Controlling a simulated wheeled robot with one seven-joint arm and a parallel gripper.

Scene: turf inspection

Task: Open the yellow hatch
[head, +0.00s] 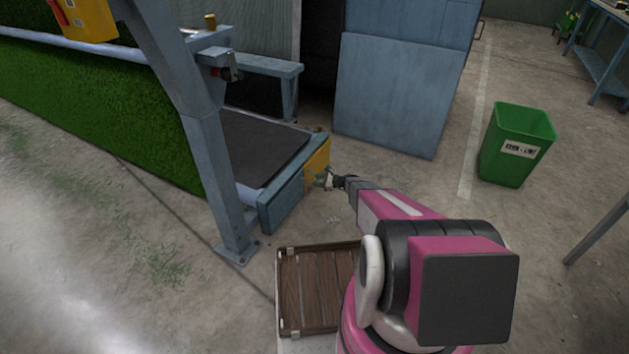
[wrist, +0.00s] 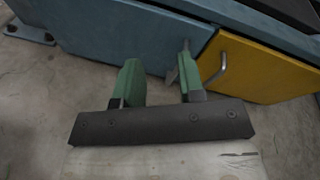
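The yellow hatch (head: 316,163) is on the end of a low blue machine frame. In the wrist view the hatch (wrist: 262,72) is on the right, looks closed, and has a metal bar handle (wrist: 218,68) near its left edge. My gripper (wrist: 158,72) has two green fingers set apart with nothing between them. The right finger is just left of the handle in the picture; I cannot tell whether they touch. In the head view my gripper (head: 328,181) is small and close in front of the hatch.
The blue frame (head: 282,198) and a blue post (head: 222,180) stand left of my arm. A wooden slatted crate (head: 318,290) is on the floor below. A green bin (head: 517,145) stands to the right. Concrete floor is clear between hatch and bin.

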